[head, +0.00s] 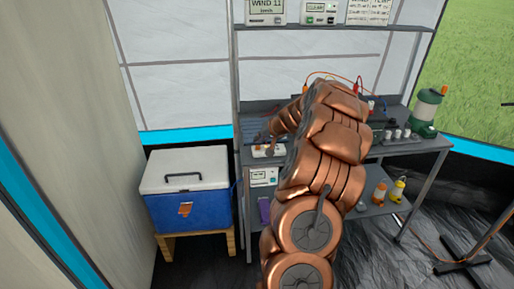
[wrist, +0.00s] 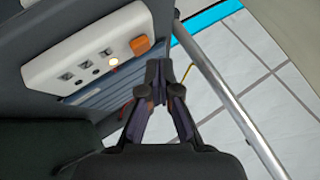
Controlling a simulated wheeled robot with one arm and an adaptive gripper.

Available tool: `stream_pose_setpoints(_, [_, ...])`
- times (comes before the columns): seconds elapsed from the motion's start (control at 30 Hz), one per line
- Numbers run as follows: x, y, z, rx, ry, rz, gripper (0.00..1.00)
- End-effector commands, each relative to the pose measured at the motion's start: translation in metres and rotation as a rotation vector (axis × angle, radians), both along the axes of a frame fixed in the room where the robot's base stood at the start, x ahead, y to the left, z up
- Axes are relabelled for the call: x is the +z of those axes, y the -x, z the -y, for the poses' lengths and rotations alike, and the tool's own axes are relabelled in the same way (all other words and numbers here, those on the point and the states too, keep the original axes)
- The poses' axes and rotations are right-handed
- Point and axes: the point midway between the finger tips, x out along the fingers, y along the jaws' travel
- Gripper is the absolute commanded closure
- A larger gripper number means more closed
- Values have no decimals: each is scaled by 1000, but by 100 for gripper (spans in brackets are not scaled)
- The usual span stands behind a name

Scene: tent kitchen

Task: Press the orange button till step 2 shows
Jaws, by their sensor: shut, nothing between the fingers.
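A white strip (wrist: 85,58) with several dark sockets shows in the wrist view. An orange button (wrist: 141,45) sits at its right end, next to a small lit lamp (wrist: 114,62). My gripper (wrist: 157,70) is shut and empty. Its tips appear just below and right of the orange button in the picture; whether they touch it I cannot tell. I see no readable step number.
A white device with a small screen (head: 263,176) is below the tabletop, its text too small to read. A shelf above holds display boxes (head: 265,10). A blue cooler (head: 188,210) stands left on a wooden stand. A metal post (wrist: 225,95) runs close right of my gripper.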

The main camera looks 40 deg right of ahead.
Motion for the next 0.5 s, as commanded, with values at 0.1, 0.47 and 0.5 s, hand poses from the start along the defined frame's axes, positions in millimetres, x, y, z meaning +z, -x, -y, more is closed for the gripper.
stream_pose_setpoints(0.1, [0, 0, 0, 0, 0, 0, 100])
stream_pose_setpoints(0.47, [-8, 1, 0, 0, 0, 1, 100])
stream_pose_setpoints(0.5, [-9, 1, 0, 0, 0, 1, 100])
